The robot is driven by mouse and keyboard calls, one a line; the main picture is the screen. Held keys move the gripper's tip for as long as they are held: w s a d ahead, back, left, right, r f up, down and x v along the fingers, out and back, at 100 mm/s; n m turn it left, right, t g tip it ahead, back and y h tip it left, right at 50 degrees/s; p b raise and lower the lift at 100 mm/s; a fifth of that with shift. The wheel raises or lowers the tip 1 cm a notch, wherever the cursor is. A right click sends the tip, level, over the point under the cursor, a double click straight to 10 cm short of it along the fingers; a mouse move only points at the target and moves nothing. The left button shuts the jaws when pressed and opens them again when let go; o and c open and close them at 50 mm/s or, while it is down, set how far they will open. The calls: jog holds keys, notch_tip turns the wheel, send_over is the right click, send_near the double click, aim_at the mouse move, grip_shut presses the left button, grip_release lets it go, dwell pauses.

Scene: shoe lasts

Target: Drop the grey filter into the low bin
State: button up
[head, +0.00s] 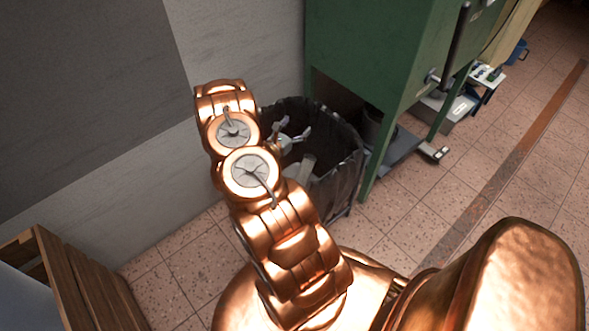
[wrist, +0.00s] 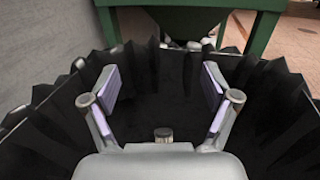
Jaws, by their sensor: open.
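The low bin (head: 345,172) is round with a ragged black liner, and it stands on the floor between the wall and a green machine. Its liner (wrist: 270,100) surrounds my gripper in the wrist view. My gripper (head: 296,129) is over the bin's mouth, with its fingers (wrist: 161,82) spread apart and nothing between them. A grey elongated piece (head: 303,171) shows inside the bin below my gripper; it may be the grey filter. A small greyish round-topped piece (wrist: 163,134) shows by the gripper's base; I cannot tell what it is.
The green machine (head: 375,45) stands close behind the bin, with its leg (head: 378,165) at the bin's right. The grey wall (head: 140,170) is close on the left. A wooden crate (head: 85,285) stands at lower left. Tiled floor (head: 480,170) is open at right.

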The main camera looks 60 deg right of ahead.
jog(key=a, duration=0.7)
jog(key=shift+a, duration=0.25)
dwell(0.5)
